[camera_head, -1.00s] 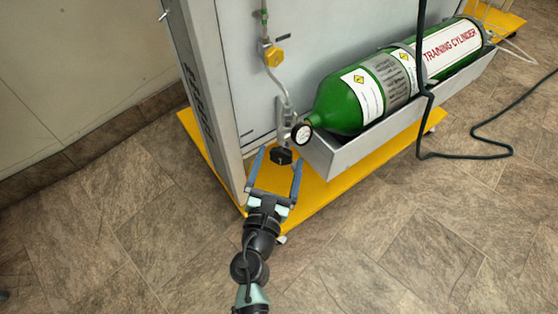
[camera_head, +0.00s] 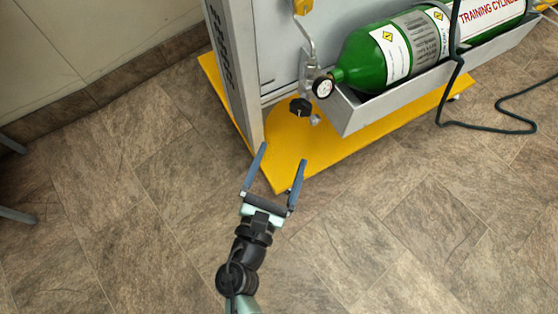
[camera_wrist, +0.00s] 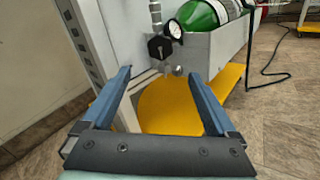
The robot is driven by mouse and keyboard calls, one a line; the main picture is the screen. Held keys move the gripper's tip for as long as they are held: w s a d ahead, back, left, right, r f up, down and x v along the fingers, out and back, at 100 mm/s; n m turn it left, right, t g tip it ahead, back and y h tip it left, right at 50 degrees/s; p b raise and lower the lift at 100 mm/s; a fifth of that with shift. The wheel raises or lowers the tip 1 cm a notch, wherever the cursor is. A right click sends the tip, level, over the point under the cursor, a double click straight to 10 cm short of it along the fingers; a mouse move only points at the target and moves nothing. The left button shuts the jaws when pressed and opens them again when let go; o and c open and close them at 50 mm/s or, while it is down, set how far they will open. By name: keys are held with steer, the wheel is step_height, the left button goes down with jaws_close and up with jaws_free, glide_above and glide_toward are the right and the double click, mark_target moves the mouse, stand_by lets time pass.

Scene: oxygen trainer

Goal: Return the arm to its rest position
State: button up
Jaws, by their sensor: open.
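My gripper (camera_head: 283,163) is open and empty in the head view, its two blue fingers spread over the front corner of the yellow base. In the wrist view my gripper (camera_wrist: 165,85) also shows open, with nothing between the fingers. A black knob (camera_head: 300,107) sits ahead of the fingertips, apart from them, beside a round gauge (camera_head: 323,87). The knob also shows in the wrist view (camera_wrist: 159,47), above and beyond the fingers.
A green training cylinder (camera_head: 375,55) lies in a grey tray (camera_head: 365,113) on the trainer. The yellow base (camera_head: 290,150) reaches out beneath. A dark cable (camera_head: 490,128) lies on the floor at right. Grey legs (camera_head: 15,215) show at far left. Tiled floor around my arm is clear.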

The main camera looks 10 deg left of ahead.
steer(key=shift+s, duration=0.35)
stand_by(0.3)
steer(key=w+d+r+m+t+h+p, duration=0.15)
steer(key=w+r+m, duration=0.25)
steer(key=r+m, duration=0.55)
steer(key=w+d+r+m+h, duration=0.15)
steer(key=w+r+m, duration=0.35)
steer(key=r, duration=0.8)
steer(key=w+d+r+m+t, duration=0.1)
steer(key=w+d+r+m, duration=0.15)
steer(key=r+m, duration=0.7)
steer(key=s+a+r+m+t+y+p, duration=0.15)
steer(key=s+r, duration=0.25)
steer(key=r, duration=0.6)
steer(key=s+r+m+t+y, duration=0.2)
steer(key=s+r+m+t, duration=0.1)
steer(key=r, duration=0.6)
steer(key=s+a+r+m+t+y, duration=0.15)
steer(key=s+r, duration=0.25)
steer(key=r, duration=0.6)
step_height(320, 180, up, 38)
steer(key=t+y+p, duration=0.1)
steer(key=p, duration=3.7)
steer(key=shift+s+d+r+m+y, duration=0.2)
steer(key=shift+s+r+m+y, duration=0.05)
steer(key=shift+s+m+y, duration=0.15)
steer(key=shift+f, duration=0.15)
